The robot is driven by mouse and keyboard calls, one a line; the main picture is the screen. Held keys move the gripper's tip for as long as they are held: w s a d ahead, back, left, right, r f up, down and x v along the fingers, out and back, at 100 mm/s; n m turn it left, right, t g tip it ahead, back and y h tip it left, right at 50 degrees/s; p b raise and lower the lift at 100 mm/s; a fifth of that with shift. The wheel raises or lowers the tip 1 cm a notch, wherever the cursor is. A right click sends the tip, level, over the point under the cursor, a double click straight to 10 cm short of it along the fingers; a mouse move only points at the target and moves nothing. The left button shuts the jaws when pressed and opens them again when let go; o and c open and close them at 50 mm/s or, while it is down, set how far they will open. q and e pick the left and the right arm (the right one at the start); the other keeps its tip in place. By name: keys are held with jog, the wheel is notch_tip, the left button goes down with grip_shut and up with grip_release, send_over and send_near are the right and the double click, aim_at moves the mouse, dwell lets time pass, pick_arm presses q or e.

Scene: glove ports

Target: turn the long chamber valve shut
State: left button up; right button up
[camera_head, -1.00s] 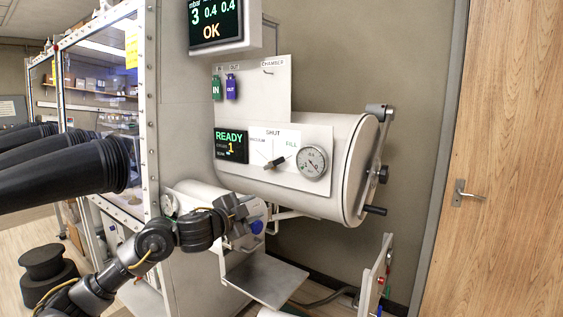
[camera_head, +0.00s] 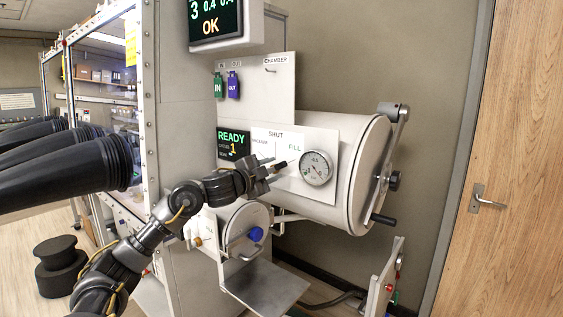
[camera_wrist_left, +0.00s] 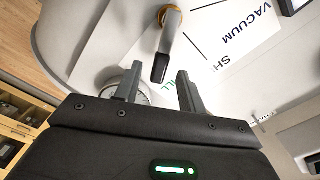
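The long chamber (camera_head: 345,150) is a white horizontal cylinder with a white valve panel marked VACUUM, SHUT and FILL. Its valve lever (camera_head: 281,164) has a black grip and points toward FILL; my gripper hides its hub in the head view. In the left wrist view the lever (camera_wrist_left: 160,66) hangs from a brass hub. My left gripper (camera_head: 268,172) is in front of the panel. In the wrist view its fingers (camera_wrist_left: 160,72) are apart, with the grip's end showing between the fingertips. I cannot tell whether they touch it. My right gripper is not in view.
A round gauge (camera_head: 316,168) sits right beside the lever. A READY display (camera_head: 233,143) is on its left. Black glove sleeves (camera_head: 75,170) stick out at left.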

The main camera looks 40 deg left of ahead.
aim_at(279, 166)
pick_arm(q)
jog(key=w, duration=0.1)
jog(key=w+p, duration=0.1)
jog(key=w, duration=0.1)
jog(key=shift+w+r, duration=0.2)
jog(key=shift+w, duration=0.05)
jog(key=shift+w+f, duration=0.1)
jog(key=shift+w, duration=0.35)
grip_shut()
